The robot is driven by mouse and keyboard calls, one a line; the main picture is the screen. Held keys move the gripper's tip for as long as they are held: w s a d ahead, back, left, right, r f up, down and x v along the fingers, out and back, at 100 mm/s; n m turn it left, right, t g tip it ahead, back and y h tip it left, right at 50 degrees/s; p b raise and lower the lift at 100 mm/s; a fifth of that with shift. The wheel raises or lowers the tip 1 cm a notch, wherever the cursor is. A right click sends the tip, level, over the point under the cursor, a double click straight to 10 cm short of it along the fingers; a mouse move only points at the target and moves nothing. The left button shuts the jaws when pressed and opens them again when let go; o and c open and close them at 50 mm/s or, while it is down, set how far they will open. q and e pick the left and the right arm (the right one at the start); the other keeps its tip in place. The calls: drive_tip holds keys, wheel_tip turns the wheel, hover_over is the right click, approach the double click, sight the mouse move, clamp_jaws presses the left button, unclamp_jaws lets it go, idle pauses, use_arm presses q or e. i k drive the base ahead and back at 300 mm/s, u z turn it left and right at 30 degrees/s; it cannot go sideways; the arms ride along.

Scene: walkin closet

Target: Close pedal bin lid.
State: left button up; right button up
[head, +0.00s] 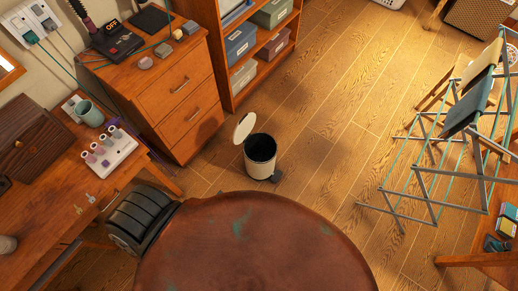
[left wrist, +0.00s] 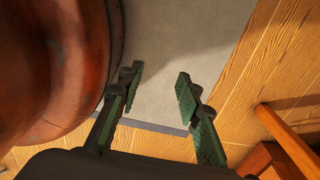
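The pedal bin (head: 260,158) stands upright on the wooden floor near the middle of the head view. It is cream outside with a dark interior. Its round cream lid (head: 244,127) stands open, tilted up at the bin's back left. A dark pedal (head: 277,176) shows at the bin's lower right. My left gripper (left wrist: 160,82) shows only in the left wrist view. Its two green fingers are apart with nothing between them, above a grey surface. The bin does not show in that view. My right gripper is in neither view.
A wooden drawer cabinet (head: 176,92) and a shelf with boxes (head: 241,43) stand behind the bin. A desk (head: 42,210) is at the left. A folding drying rack (head: 440,165) stands at the right. The floor (head: 325,125) right of the bin is clear.

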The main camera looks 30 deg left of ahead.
sight(245, 125)
drive_tip(key=u, duration=0.95)
drive_tip(key=k, duration=0.95)
drive_tip(key=z, duration=1.05)
